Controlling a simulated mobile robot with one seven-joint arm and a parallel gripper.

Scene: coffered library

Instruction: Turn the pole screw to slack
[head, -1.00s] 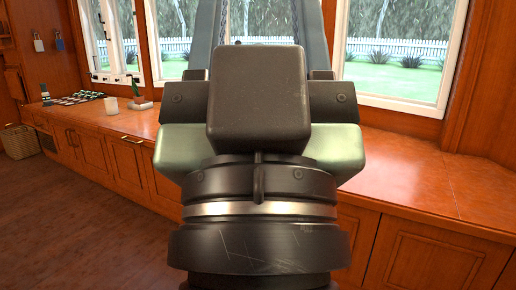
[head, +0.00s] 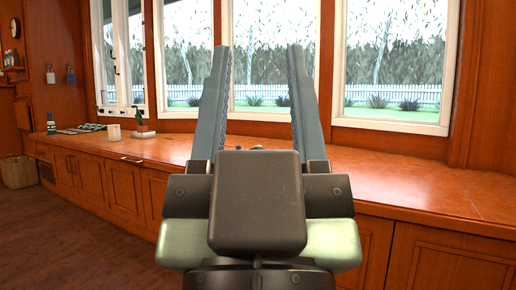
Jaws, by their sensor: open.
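My gripper (head: 259,50) stands large in the middle of the head view, its two long grey fingers pointing up and away, wide apart with nothing between them. I cannot make out a pole screw. A small dark item (head: 243,148) lies on the wooden counter, seen low between the fingers; it is partly hidden by the gripper body and too small to identify. The gripper body also covers part of the counter's front.
The long wooden counter (head: 420,192) runs under the windows, its right part bare. A basket (head: 19,172) stands on the floor.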

